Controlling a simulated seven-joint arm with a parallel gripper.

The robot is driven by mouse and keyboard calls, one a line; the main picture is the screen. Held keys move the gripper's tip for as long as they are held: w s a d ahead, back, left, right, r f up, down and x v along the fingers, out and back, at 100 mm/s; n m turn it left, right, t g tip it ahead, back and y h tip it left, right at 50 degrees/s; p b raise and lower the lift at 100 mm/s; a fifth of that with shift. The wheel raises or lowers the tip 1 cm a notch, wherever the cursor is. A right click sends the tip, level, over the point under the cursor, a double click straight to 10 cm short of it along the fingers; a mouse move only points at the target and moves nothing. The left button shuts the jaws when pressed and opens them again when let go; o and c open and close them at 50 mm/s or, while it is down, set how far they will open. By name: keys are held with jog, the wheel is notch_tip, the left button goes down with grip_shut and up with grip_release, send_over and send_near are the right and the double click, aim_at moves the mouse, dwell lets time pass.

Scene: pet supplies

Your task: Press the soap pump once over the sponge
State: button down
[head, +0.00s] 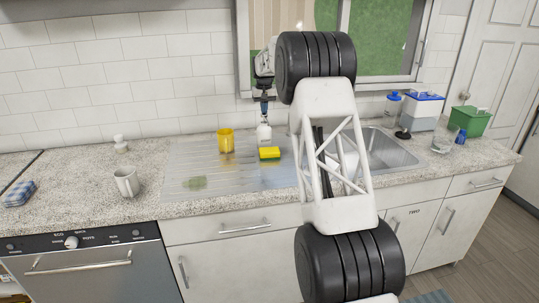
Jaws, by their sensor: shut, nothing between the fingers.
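A small white soap pump bottle (264,134) stands upright on the ribbed drainboard, just behind the sponge. The sponge (269,153), yellow with a green layer, lies flat right in front of it. My gripper (265,108) points down directly above the bottle, shut and with nothing held. Its tips are at the pump head, which they mostly hide; I cannot tell whether they touch it or whether the pump is pressed down. No soap can be made out on the sponge.
A yellow cup (226,141) stands left of the bottle. A mug (126,182) and a small white container (120,144) are farther left. My arm covers part of the sink (391,152). A blue bottle (392,108) and a green bin (469,122) stand right.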

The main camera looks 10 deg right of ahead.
jog(key=shift+f, duration=0.9)
jog(key=shift+r, duration=1.85)
jog(key=shift+r, duration=0.15)
jog(key=shift+r, duration=2.9)
jog(key=shift+s+r, duration=0.1)
